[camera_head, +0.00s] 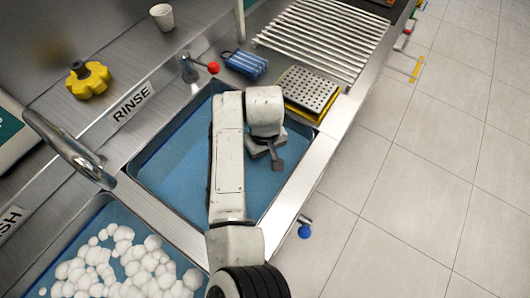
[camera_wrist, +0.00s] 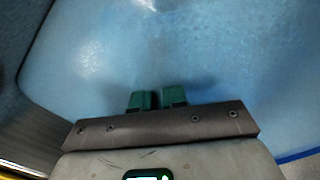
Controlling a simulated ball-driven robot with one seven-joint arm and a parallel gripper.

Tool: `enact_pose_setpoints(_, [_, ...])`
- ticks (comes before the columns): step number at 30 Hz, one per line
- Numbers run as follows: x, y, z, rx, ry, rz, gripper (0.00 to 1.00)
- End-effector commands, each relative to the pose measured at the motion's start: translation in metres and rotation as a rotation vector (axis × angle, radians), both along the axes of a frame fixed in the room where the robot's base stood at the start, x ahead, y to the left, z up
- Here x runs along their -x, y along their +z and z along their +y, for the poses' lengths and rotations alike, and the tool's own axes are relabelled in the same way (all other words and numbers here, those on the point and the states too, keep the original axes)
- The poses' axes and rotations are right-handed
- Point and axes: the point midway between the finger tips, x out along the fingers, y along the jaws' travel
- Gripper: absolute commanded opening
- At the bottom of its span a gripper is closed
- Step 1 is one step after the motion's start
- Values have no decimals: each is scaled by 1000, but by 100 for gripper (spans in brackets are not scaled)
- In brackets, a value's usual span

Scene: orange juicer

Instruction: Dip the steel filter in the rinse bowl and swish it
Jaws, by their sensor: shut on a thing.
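The rinse bowl (camera_head: 170,165) is a steel basin of blue water in the counter, beside the RINSE label. My gripper is over or in this basin, mostly hidden by my arm in the head view. In the wrist view my gripper (camera_wrist: 158,98) shows two green fingertips with a narrow gap, against the blue water. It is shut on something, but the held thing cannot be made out. I cannot identify the steel filter for certain. A perforated steel piece (camera_head: 308,88) lies on a yellow-edged tray at the basin's far right corner.
A second basin with white foam (camera_head: 125,265) is at lower left. A curved faucet (camera_head: 70,150) and a red-knobbed tap (camera_head: 190,68) border the rinse basin. A yellow knob (camera_head: 88,80), white cup (camera_head: 162,16), blue brush-like item (camera_head: 245,65) and slatted rack (camera_head: 320,38) stand around.

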Motion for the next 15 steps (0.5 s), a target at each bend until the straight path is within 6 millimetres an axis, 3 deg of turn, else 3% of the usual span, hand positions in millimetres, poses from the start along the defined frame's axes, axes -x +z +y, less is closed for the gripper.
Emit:
enact_pose_setpoints(10, [-17, 0, -13, 0, 0, 1, 0])
enact_pose_setpoints(15, [-10, 4, -7, 0, 4, 1, 0])
